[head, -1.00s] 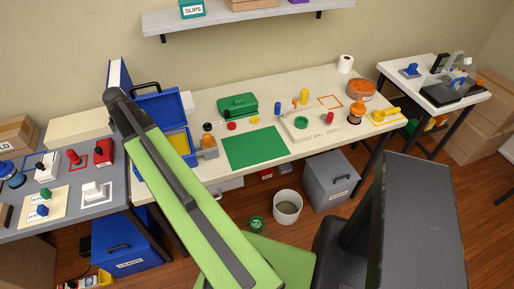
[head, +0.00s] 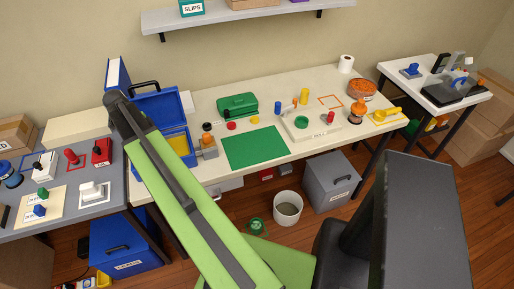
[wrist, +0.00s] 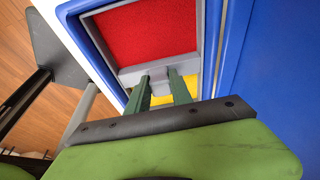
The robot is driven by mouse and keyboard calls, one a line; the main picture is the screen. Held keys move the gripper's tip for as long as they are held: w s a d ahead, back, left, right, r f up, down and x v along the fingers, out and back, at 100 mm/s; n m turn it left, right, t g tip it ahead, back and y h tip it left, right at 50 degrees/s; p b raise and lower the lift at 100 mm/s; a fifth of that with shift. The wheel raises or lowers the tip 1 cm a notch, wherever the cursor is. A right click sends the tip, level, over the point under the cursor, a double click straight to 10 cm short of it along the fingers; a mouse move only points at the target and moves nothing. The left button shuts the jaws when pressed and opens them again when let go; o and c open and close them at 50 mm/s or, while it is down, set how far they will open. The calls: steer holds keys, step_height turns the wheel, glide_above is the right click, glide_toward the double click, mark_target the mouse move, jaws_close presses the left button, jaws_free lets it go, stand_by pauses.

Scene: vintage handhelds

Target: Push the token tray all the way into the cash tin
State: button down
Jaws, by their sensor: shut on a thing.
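The blue cash tin (head: 174,107) stands open on the white table in the head view, its lid raised at the back. In the wrist view its blue rim (wrist: 221,45) surrounds a grey-walled space with a red floor and a yellow part. A grey crosspiece (wrist: 187,63) lies between red and yellow and seems to be part of the token tray; the tray's full outline is unclear. My gripper (wrist: 158,73) has its two green fingers shut on a small grey tab at this crosspiece. In the head view my arm hides the gripper and part of the tin.
A small block with an orange knob (head: 208,141) stands just right of the tin. A green mat (head: 255,147) and a green case (head: 238,104) lie further right. A grey table (head: 75,222) with several devices adjoins on the left. A bin (head: 288,206) stands on the floor.

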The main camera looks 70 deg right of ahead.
steer(key=shift+f+b, duration=0.3)
steer(key=shift+f, duration=0.1)
steer(key=c, duration=1.1)
jaws_free()
steer(key=shift+c, duration=0.2)
steer(key=shift+c, duration=1)
step_height(320, 180, up, 8)
steer(key=p, duration=0.7)
steer(key=shift+f+p, duration=0.1)
steer(key=shift+p, duration=0.25)
steer(key=shift+f, duration=0.1)
